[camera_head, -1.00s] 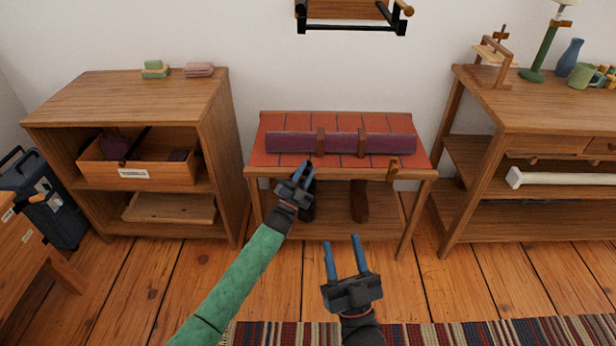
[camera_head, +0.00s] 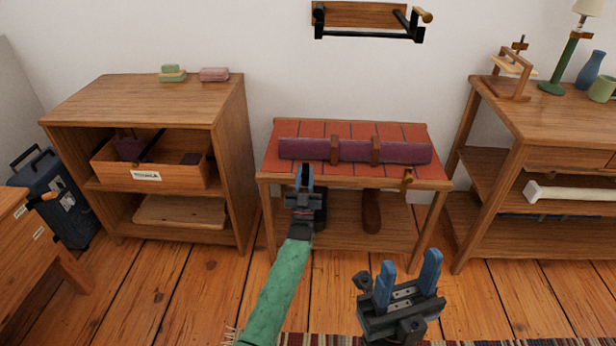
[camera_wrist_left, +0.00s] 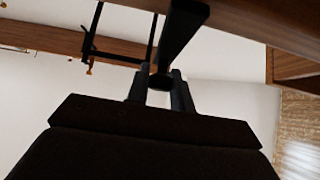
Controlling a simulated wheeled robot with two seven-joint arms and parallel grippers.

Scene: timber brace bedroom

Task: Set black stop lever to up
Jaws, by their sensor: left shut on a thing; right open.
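The black stop lever (camera_wrist_left: 184,32) shows in the left wrist view as a dark bar running from a wooden edge to between my fingers. My left gripper (camera_wrist_left: 160,84) is shut on its end. In the head view my left gripper (camera_head: 304,178) is at the front edge of the red-topped bench (camera_head: 345,182), left of its middle, and the lever is largely hidden behind it. I cannot tell the lever's exact angle. My right gripper (camera_head: 408,280) is open and empty, low in front of the bench.
A purple roll (camera_head: 300,149) with brown straps lies on the bench. A brass-coloured catch (camera_head: 407,178) is at its front right. A wall rack (camera_head: 370,37) hangs above. A wooden cabinet (camera_head: 140,100) stands left, a wooden table (camera_head: 540,115) right. Floor in front is partly clear.

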